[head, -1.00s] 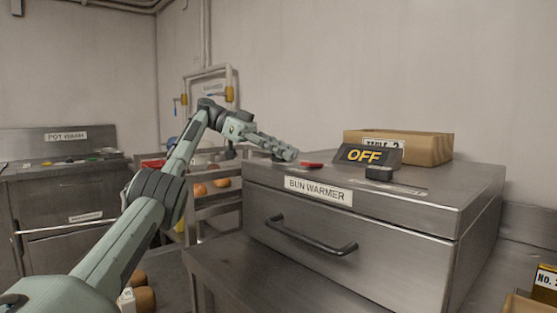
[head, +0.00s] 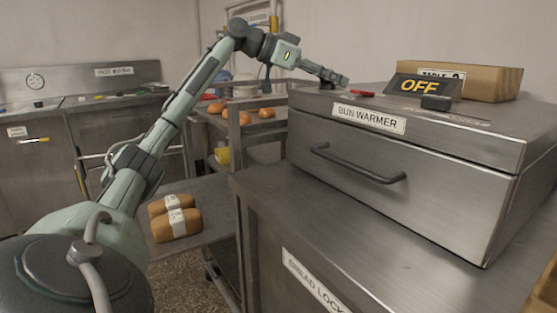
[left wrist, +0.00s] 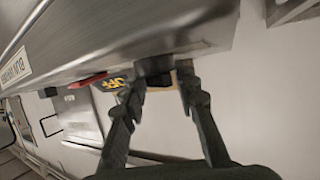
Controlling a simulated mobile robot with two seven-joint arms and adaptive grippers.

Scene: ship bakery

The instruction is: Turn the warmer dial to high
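The bun warmer (head: 400,165) is a steel unit with a front drawer and a label. On its top a black dial block (head: 435,103) sits in front of a dark sign (head: 419,87) reading OFF. The sign (left wrist: 117,87) shows beside the left finger. My right gripper is not in view.
A small red object (head: 362,93) lies on the warmer top near my gripper. A cardboard box (head: 492,83) stands behind the sign. A rack with buns (head: 265,113) is left of the warmer. Wrapped loaves (head: 177,224) lie on a lower shelf.

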